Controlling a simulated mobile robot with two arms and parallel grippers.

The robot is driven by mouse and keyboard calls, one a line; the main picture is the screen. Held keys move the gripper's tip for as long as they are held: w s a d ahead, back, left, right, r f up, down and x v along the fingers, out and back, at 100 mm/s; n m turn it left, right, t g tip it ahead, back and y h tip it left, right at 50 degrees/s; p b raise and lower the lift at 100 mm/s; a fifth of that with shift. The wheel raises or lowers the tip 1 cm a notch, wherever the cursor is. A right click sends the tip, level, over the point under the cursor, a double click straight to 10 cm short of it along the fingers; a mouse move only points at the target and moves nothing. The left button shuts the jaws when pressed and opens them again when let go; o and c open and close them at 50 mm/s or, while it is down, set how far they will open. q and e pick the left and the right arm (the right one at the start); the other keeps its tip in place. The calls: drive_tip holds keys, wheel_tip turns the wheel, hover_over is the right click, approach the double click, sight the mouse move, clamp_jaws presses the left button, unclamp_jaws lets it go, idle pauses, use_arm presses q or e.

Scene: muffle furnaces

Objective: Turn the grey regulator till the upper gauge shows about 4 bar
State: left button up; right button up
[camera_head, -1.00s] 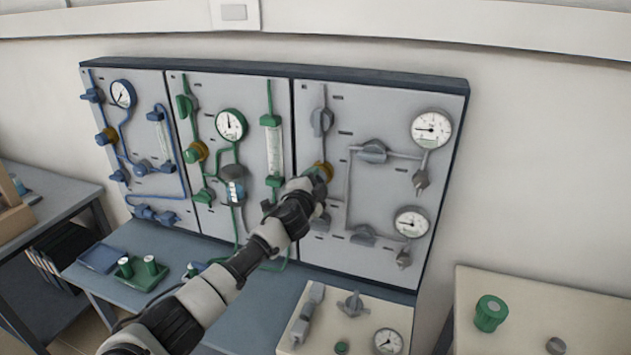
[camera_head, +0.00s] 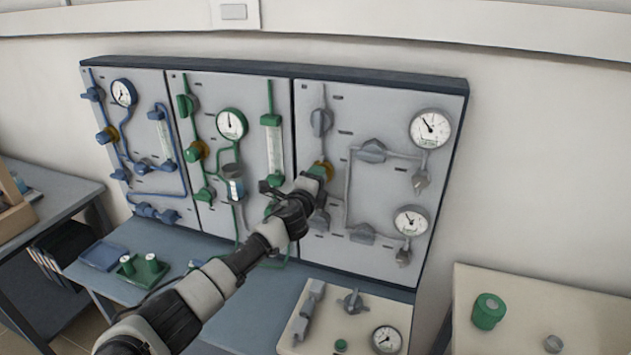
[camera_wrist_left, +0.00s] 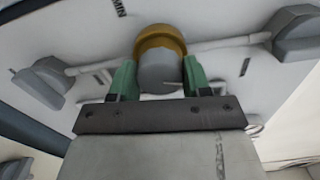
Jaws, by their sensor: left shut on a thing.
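The grey regulator, with a brass-coloured collar, is on the right-hand grey panel. In the left wrist view the regulator (camera_wrist_left: 158,70) sits between the two green fingertips of my left gripper (camera_wrist_left: 160,82), which is shut on it. In the head view my left gripper (camera_head: 318,178) covers most of the regulator, and only some brass (camera_head: 327,167) shows. The upper gauge (camera_head: 430,128) is at the top right of that panel, its needle pointing up and to the left. Its numbers are too small to read. My right gripper is not in view.
A lower gauge (camera_head: 411,221) and grey valves (camera_head: 372,151) are on the same panel. A green-piped panel (camera_head: 229,150) and a blue-piped panel (camera_head: 140,150) stand to the left. A pale bench (camera_head: 560,310) with a green knob (camera_head: 488,311) is at the right.

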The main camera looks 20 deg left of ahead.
use_arm(q)
drive_tip(key=shift+f, duration=0.15)
drive_tip(key=o, duration=0.9)
drive_tip(key=shift+o, duration=0.2)
drive_tip(key=s, duration=1.1)
drive_tip(key=shift+a+b, duration=0.15)
drive_tip(key=shift+b, duration=0.25)
drive_tip(key=shift+w, duration=0.1)
